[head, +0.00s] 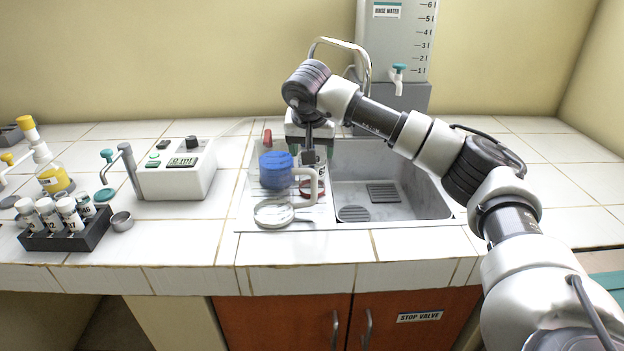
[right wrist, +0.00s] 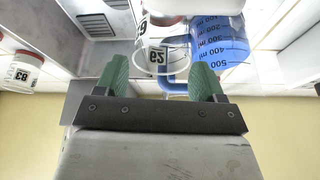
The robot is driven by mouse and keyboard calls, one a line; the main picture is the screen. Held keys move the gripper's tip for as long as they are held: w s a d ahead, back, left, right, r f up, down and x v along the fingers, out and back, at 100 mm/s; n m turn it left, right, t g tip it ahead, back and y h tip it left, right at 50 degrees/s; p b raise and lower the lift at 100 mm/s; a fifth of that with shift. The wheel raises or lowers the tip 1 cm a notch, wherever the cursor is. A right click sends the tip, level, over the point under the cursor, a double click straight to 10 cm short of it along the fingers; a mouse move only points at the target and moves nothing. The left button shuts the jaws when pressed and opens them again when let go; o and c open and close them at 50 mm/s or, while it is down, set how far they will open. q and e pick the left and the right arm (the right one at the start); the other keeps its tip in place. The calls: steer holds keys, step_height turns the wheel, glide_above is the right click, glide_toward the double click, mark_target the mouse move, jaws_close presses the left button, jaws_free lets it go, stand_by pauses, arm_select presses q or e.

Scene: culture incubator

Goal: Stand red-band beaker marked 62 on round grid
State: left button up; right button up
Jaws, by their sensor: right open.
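My right gripper (head: 310,157) is over the drainboard left of the sink, pointing down, open and empty. In the right wrist view the gripper (right wrist: 160,72) has its green fingers apart. The clear beaker marked 62 (right wrist: 157,58) shows between and beyond the fingertips; I cannot tell if they touch it. In the head view a red-banded beaker (head: 313,188), likely the same one, is mostly hidden behind a white handle and my gripper. The round grid (head: 353,213) lies bare on the sink floor, near the front left. My left gripper is out of view.
A blue-filled jug (head: 276,172) stands close beside the gripper; its scale shows in the wrist view (right wrist: 222,45). A square grid (head: 383,193) lies in the sink. Another beaker marked 83 (right wrist: 18,74) shows. The tap (head: 345,42) arches behind.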

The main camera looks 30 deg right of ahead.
steer(key=x, duration=0.5)
steer(key=shift+a+f, duration=0.15)
steer(key=shift+f, duration=0.1)
steer(key=c, duration=0.6)
steer(key=shift+r, duration=0.15)
